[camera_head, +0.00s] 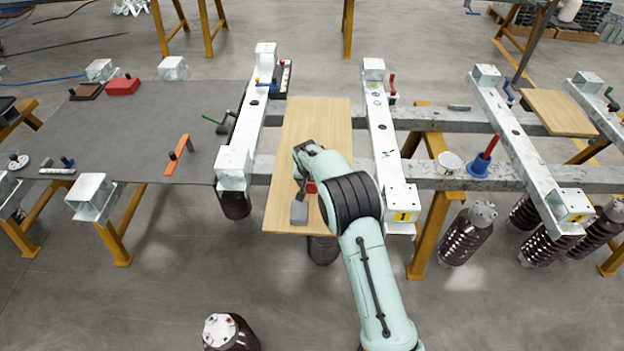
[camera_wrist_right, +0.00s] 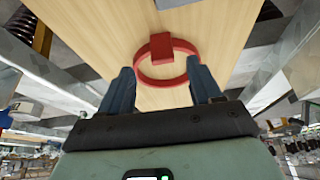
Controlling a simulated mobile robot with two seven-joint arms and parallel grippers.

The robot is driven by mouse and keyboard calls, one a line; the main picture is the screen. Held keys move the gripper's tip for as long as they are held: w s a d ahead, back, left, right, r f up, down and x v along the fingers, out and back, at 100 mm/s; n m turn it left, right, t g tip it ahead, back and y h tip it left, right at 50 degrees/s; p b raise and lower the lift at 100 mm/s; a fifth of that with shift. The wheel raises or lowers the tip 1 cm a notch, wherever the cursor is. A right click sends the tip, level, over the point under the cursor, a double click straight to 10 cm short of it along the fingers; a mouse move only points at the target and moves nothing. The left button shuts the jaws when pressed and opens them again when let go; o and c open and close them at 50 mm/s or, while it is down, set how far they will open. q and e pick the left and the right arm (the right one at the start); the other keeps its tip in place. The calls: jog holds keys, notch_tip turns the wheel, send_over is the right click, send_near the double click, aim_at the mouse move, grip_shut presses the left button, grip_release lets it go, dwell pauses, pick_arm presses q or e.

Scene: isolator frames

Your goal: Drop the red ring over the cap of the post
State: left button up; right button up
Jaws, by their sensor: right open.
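The red ring (camera_wrist_right: 161,46), with a block-like tab on its rim, lies on a light wooden board (camera_wrist_right: 105,25) in the right wrist view. In the head view only a small bit of the red ring (camera_head: 311,187) shows beside my wrist. My right gripper (camera_wrist_right: 161,76) is open, its two fingers pointing toward the ring, with the ring's near edge between them; no grip on it shows. In the head view my right gripper (camera_head: 303,190) is low over the board, mostly hidden by my arm. Brown ribbed posts with grey caps (camera_head: 483,210) stand on the floor; which one is meant is unclear. My left gripper is out of view.
White metal beams (camera_head: 384,145) flank the wooden board (camera_head: 318,115). A blue funnel-like piece with a red rod (camera_head: 478,166) and a white cup (camera_head: 449,162) stand to the right. A grey mat (camera_head: 125,125) with loose parts lies left. Another capped post (camera_head: 225,330) stands in front.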

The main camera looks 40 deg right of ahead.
aim_at(311, 184)
jog(key=shift+w+d+f, duration=0.1)
jog(key=shift+d+f, duration=0.05)
jog(key=shift+f, duration=0.4)
jog(key=x, duration=0.2)
jog(key=p+x, duration=0.1)
jog(key=x, duration=0.1)
jog(key=shift+w+f, duration=0.15)
jog(key=shift+w, duration=0.15)
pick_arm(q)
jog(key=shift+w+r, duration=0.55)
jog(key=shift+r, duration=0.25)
pick_arm(e)
jog(key=shift+s, duration=0.1)
jog(key=shift+c, duration=0.3)
jog(key=c, duration=1)
